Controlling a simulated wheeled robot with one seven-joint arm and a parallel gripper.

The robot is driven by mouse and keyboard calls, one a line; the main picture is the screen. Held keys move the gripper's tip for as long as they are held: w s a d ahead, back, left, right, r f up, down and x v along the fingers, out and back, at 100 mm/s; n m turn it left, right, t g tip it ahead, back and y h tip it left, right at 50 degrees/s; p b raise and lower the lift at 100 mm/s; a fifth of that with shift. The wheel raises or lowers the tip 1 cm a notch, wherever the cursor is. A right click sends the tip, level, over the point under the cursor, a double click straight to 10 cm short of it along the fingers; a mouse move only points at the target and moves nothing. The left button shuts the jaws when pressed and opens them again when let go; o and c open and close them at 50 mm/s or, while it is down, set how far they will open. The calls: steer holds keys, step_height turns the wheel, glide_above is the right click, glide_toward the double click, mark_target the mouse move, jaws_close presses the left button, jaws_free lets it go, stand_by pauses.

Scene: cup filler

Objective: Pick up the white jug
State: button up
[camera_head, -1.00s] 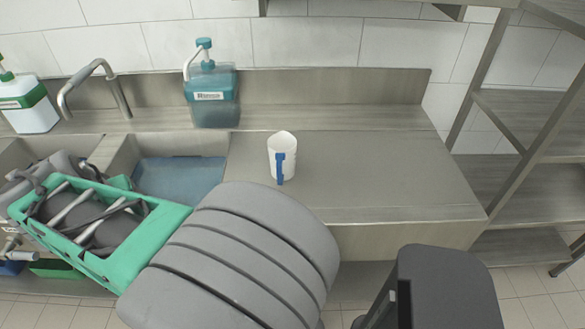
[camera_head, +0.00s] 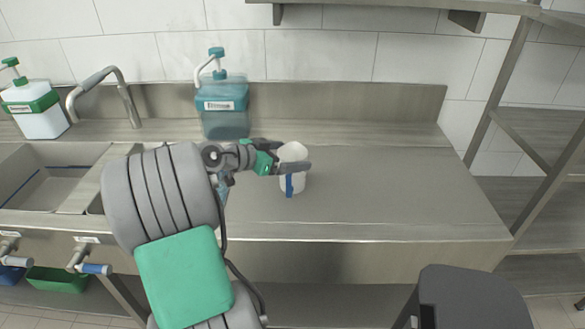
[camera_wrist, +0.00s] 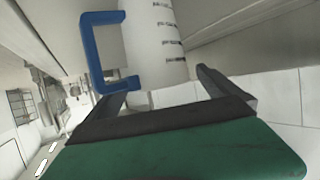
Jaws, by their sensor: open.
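The white jug (camera_head: 292,153) with a blue handle stands upright on the steel counter, right of the sink. My gripper (camera_head: 288,157) is at the jug, and its fingers cover part of the jug's upper body in the head view. The gripper (camera_wrist: 165,85) is open there, with one finger near the handle and one to the right of the body. I cannot tell whether either finger touches the jug.
A teal pump bottle (camera_head: 225,105) stands behind the jug, on the ledge near the wall. A white and green pump bottle (camera_head: 35,110) and a tap (camera_head: 105,85) are farther left. The counter (camera_head: 400,195) right of the jug is clear. A steel shelf (camera_head: 545,130) stands at the right.

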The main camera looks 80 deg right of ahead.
steer(key=shift+x, duration=0.9)
steer(key=c, duration=1.8)
steer(key=shift+r, duration=0.1)
steer(key=shift+c, duration=0.4)
steer(key=shift+r, duration=0.15)
